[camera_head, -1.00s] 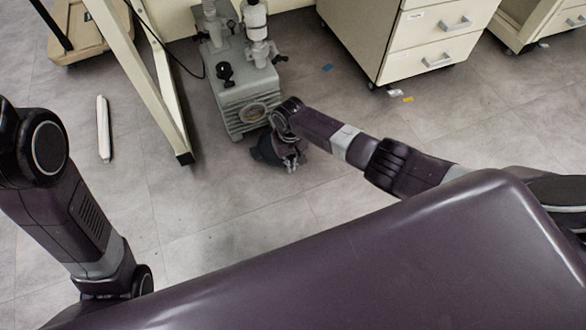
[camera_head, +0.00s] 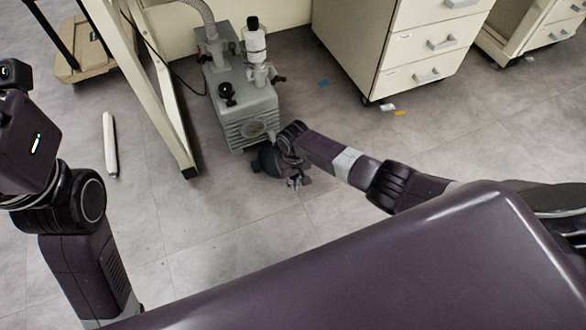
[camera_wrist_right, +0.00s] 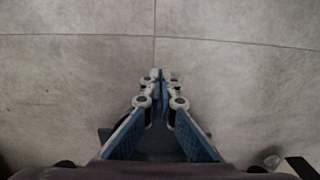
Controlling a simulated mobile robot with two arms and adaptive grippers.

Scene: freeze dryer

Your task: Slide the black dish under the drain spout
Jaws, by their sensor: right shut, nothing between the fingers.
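The grey pump (camera_head: 240,100) stands on the floor with a round window on its front. A small pale part that may be the drain spout (camera_head: 271,137) shows at its lower right front. A dark rounded shape, likely the black dish (camera_head: 267,160), lies low against the pump's front corner, partly hidden by my right wrist. My right gripper (camera_head: 295,183) points down just right of it. In the right wrist view its fingertips (camera_wrist_right: 159,76) meet over bare floor, with nothing held. The left arm shows at the left edge, but its fingers do not.
A white drawer cabinet (camera_head: 410,50) stands at the back right. A pale frame leg (camera_head: 170,120) comes down left of the pump. A white tube (camera_head: 110,145) lies on the floor at the left.

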